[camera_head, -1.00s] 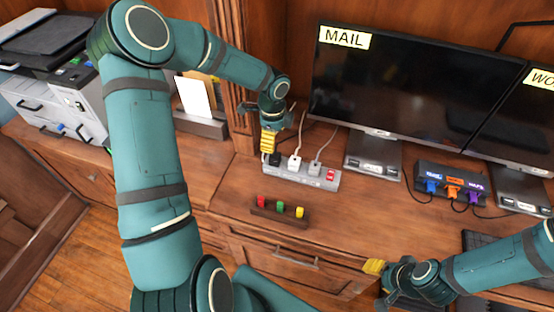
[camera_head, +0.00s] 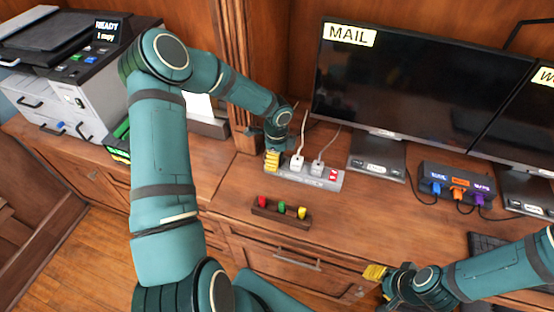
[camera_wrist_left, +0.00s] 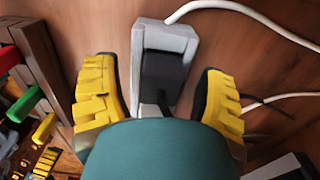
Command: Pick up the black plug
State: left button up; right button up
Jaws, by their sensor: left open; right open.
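A black plug (camera_wrist_left: 165,68) sits in the end of the grey power strip (camera_head: 312,179), which also shows in the left wrist view (camera_wrist_left: 191,45). My left gripper (camera_head: 272,163) is above that end of the strip and hides the plug in the head view. In the left wrist view its yellow fingers (camera_wrist_left: 158,98) are open, one on each side of the plug, with gaps between. I cannot tell how far above it they are. My right gripper (camera_head: 375,272) is open and empty by the desk's front edge, away from the strip.
A white plug (camera_head: 297,161) and a grey plug (camera_head: 317,167) with cords stand in the same strip. A wooden block with red, green and yellow pegs (camera_head: 281,210) lies in front. A monitor (camera_head: 400,85) and a dark hub (camera_head: 456,180) stand to the right.

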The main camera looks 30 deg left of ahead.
pick_arm(q)
jog(key=shift+c, duration=0.2)
grip_shut()
